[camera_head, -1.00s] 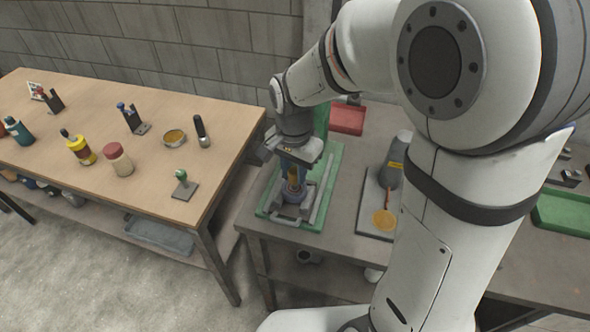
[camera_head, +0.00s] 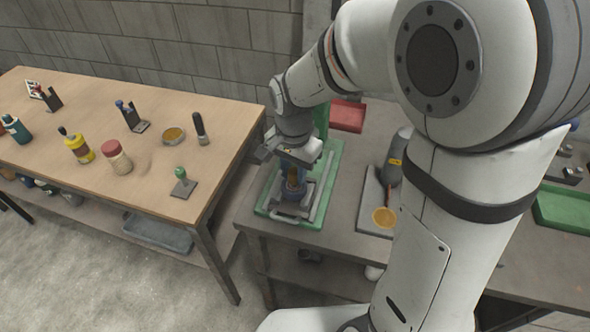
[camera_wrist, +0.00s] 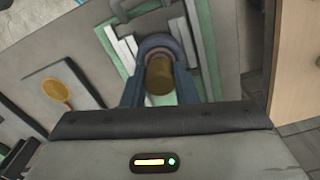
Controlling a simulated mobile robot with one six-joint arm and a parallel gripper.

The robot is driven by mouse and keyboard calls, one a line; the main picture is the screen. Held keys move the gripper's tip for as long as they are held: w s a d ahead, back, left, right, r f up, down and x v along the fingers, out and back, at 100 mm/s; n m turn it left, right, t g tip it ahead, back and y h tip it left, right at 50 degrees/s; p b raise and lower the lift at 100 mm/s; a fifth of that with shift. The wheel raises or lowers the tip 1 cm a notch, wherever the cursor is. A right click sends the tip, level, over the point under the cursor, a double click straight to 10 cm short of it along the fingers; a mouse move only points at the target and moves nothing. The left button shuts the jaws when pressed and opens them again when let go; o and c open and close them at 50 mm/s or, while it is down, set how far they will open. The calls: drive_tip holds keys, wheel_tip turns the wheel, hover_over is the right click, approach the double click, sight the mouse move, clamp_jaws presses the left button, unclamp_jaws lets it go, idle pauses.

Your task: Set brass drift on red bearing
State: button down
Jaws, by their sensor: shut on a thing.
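My gripper (camera_head: 293,178) points down over a green-based press fixture (camera_head: 329,180) on the grey bench. Its blue fingers are shut on the brass drift (camera_wrist: 160,78), a short brass cylinder seen nearly end-on in the wrist view. The drift also shows as a small brown-gold piece between the fingers in the head view (camera_head: 292,180). A blue-grey rounded part (camera_wrist: 158,41) curves around the far side of the drift in the wrist view. Whether the drift touches anything beneath is unclear.
A red tray (camera_head: 347,117) lies behind the fixture. A wooden table (camera_head: 85,185) with bottles and tools stands left, across a gap. A green tray (camera_head: 565,209) is far right.

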drive_tip(key=shift+f+b, duration=0.6)
drive_tip(key=shift+f, duration=0.15)
idle(0.5)
drive_tip(key=c, duration=1.1)
unclamp_jaws()
drive_tip(key=shift+o, duration=0.2)
drive_tip(key=shift+r, duration=0.1)
wheel_tip(320, 180, up, 8)
drive_tip(key=shift+f, duration=0.15)
drive_tip(key=s+d+n+t, duration=0.2)
drive_tip(key=s+d+n, duration=0.5)
drive_tip(key=s+d, duration=0.5)
drive_tip(key=shift+d+r+t, duration=0.4)
drive_tip(key=shift+d, duration=0.05)
drive_tip(key=shift+s, duration=0.1)
